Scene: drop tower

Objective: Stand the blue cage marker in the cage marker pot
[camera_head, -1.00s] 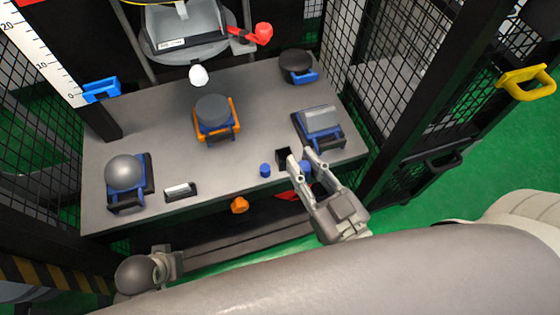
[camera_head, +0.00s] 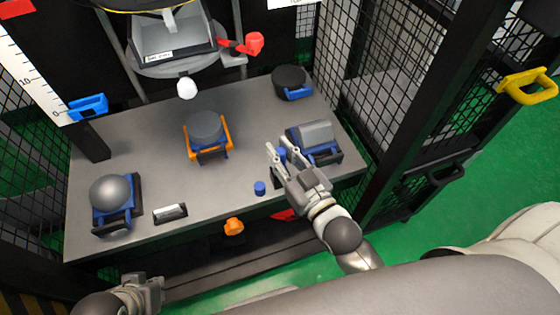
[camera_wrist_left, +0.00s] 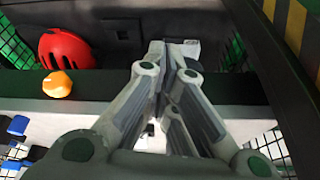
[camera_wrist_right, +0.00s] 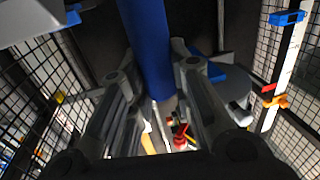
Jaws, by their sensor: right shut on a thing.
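My right gripper (camera_head: 277,149) is over the front right of the grey table, shut on the blue cage marker (camera_wrist_right: 147,45). In the right wrist view the marker is a thick blue cylinder between the fingers, running up out of the picture. In the head view only a little blue shows at the fingers. The cage marker pot, a small dark box (camera_head: 278,182), is mostly hidden behind that gripper; I cannot tell the gap between marker and pot. My left gripper (camera_wrist_left: 170,48) is empty, its fingers together, low in front of the table.
A small blue cylinder (camera_head: 260,188) stands left of the pot. An orange cradle (camera_head: 228,148), a grey ball (camera_head: 111,191) and a dark disc (camera_head: 289,78) also stand on the table (camera_head: 165,175).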

